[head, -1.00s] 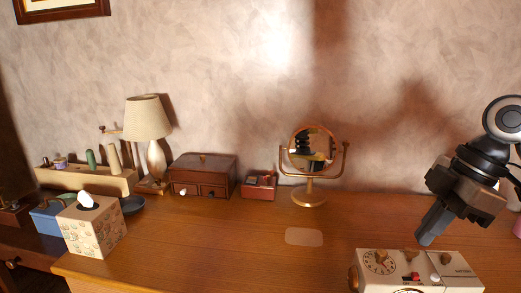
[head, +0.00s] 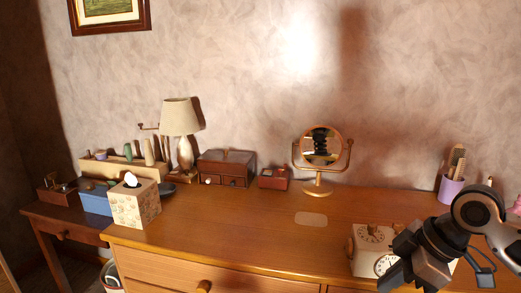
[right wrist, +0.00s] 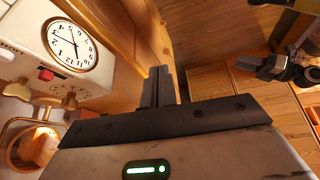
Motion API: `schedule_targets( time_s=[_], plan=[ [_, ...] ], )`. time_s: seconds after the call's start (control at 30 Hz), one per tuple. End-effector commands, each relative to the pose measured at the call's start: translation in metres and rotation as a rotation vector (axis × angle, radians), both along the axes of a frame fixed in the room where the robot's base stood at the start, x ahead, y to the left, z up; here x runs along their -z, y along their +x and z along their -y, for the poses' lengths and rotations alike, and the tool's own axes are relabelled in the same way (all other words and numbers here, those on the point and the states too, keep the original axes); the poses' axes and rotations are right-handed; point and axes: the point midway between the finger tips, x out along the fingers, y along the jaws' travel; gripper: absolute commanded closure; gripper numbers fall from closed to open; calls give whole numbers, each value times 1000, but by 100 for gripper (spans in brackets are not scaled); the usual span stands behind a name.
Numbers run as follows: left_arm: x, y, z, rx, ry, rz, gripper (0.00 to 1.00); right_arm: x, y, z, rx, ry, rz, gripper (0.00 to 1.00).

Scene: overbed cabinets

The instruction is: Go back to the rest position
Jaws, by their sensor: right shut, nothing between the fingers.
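My right gripper (head: 394,282) is at the lower right of the head view, in front of the cream clock unit (head: 368,240) and hiding part of it. In the right wrist view its fingers (right wrist: 158,88) are together with nothing between them. The clock unit (right wrist: 72,48) is beside them on the left, with a round dial and a red button; I see no contact. A dark jointed part that looks like my left gripper (right wrist: 262,67) shows at the right of the wrist view, over wood; its jaws are too small to judge. The head view does not show my left gripper.
The wooden dresser top (head: 230,225) is clear in the middle. A round mirror (head: 321,150), small red box (head: 273,179), drawer box (head: 227,168) and lamp (head: 180,118) stand along the wall. A tissue box (head: 136,205) is at the left, a purple cup (head: 450,188) at the right.

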Motion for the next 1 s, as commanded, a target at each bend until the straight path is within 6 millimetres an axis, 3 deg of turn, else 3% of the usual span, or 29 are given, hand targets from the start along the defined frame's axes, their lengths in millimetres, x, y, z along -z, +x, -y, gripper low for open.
schedule_targets(
  time_s=[0.27,0.4,0.5,0.7,0.8,1.0],
  plan=[
    [0,-4,-1,1,7,-13,64,100,-12,-71,232,197,64,100],
    [0,-6,-1,2,13,-21,64,144,-39,-101,435,326,123,100],
    [2,-7,-2,3,19,-28,64,165,-65,-110,590,397,168,100],
    [2,-8,-3,5,28,-33,64,183,-116,-106,826,453,261,100],
    [2,-8,-3,5,29,-32,64,184,-132,-101,884,456,297,100],
    [1,-8,-3,5,30,-30,64,185,-141,-98,915,454,322,100]
  ],
)
